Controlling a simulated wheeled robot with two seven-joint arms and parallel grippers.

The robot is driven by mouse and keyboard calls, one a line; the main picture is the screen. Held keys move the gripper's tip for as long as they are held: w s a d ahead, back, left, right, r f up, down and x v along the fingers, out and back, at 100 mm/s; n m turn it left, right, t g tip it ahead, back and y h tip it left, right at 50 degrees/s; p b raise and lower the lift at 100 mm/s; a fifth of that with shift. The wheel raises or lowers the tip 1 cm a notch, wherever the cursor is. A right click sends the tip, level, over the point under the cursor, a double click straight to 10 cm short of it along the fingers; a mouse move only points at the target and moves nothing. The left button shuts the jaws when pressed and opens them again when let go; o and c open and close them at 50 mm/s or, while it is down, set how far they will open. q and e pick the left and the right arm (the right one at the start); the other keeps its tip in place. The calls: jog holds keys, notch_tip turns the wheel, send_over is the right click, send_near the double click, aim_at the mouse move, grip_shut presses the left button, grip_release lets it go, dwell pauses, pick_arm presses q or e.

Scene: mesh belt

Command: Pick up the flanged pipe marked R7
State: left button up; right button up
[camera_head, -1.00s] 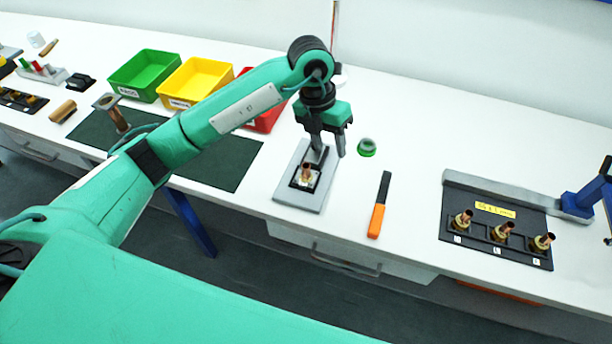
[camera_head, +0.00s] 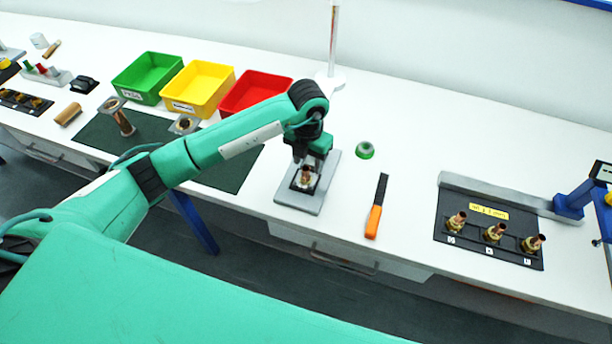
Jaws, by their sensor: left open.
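A brown pipe with a square grey flange (camera_head: 124,122) stands tilted at the left of the dark green mat. A second square flange with a round bore (camera_head: 184,125) shows on the mat just behind my left arm, partly hidden. I cannot read any R7 mark. My left gripper (camera_head: 306,169) is open, pointing down over a small copper and brass fitting (camera_head: 306,178) on a grey plate (camera_head: 297,199). Its fingers are around or just above the fitting; I cannot tell if they touch it. My right gripper is not in view.
Green (camera_head: 146,91), yellow (camera_head: 198,104) and red (camera_head: 236,104) bins stand at the back. An orange-handled tool (camera_head: 373,220) and a green ring (camera_head: 364,151) lie right of the plate. A black rack (camera_head: 464,239) holds brass fittings farther right.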

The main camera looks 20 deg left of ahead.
aim_at(306, 168)
pick_arm(q)
jog(key=f, duration=0.1)
jog(key=f+p, duration=0.1)
jog(key=f, duration=0.1)
jog(key=shift+a+p, duration=0.25)
jog(key=shift+p, duration=0.1)
jog(key=shift+f, duration=0.5)
jog(key=shift+c, duration=0.3)
grip_shut()
jog(key=shift+w+r, duration=0.1)
